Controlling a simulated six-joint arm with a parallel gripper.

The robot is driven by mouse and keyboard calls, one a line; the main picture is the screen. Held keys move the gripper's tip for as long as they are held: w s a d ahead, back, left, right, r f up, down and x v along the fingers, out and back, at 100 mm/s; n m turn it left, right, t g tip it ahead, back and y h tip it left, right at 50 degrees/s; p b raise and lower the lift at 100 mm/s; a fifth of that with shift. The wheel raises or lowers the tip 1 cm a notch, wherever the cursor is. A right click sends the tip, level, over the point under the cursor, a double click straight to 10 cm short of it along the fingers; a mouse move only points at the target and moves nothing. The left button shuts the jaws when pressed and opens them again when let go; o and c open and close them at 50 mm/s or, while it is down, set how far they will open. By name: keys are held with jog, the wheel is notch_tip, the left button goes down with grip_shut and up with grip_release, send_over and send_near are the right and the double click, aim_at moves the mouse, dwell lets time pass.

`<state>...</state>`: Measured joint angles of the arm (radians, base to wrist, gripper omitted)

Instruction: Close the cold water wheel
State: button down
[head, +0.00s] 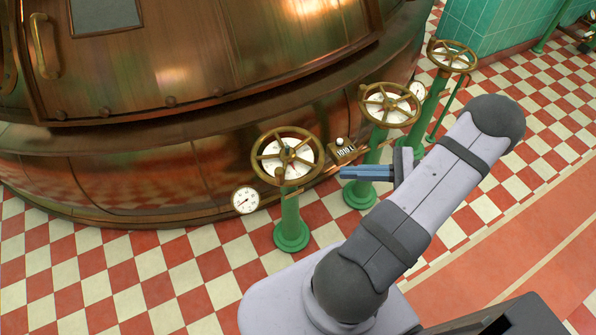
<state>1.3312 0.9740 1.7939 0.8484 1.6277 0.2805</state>
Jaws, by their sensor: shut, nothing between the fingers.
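Three brass handwheels stand on green pedestals along the copper kettle: a near left wheel (287,157), a middle wheel (389,104) and a far right wheel (452,56). Each has spokes over a pale dial. I cannot read any label that tells which is the cold water wheel. My gripper (343,173) is shut and empty. Its blue fingers point left, toward the near left wheel, and appear to the right of its rim, in front of the middle pedestal. I cannot tell the exact gap. My arm hides part of the floor behind it.
The copper kettle (190,75) fills the upper left. A round gauge (245,200) is beside the near left pedestal (291,225). A small counter box (342,152) sits between the near two wheels. Open checkered floor (150,275) lies in front. A green tiled wall (500,25) is at the back.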

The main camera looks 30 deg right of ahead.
jog(key=p, duration=0.1)
send_near(279, 173)
jog(key=x, duration=0.2)
jog(key=f+x, duration=0.1)
jog(key=x, duration=0.2)
jog(key=shift+w, duration=0.35)
dwell(0.5)
jog(key=shift+w+a+r+m+t+h+p, duration=0.1)
jog(key=shift+w+a+m+t+h+p, duration=0.2)
jog(key=shift+a+m+t+h, duration=0.4)
jog(key=shift+w+a+m+t+h+p, duration=0.1)
jog(key=shift+a+m+t+h+p, duration=0.25)
jog(key=shift+a+m+t+h, duration=0.4)
jog(key=shift+w+a, duration=0.2)
jog(key=shift+w, duration=0.05)
jog(key=w+a+m+t+h, duration=0.1)
jog(key=w+a, duration=0.4)
jog(key=w, duration=0.5)
jog(key=shift+w+h, duration=0.3)
jog(key=shift+h, duration=0.05)
jog(key=shift+w+m+t, duration=0.1)
jog(key=shift+m+t, duration=0.15)
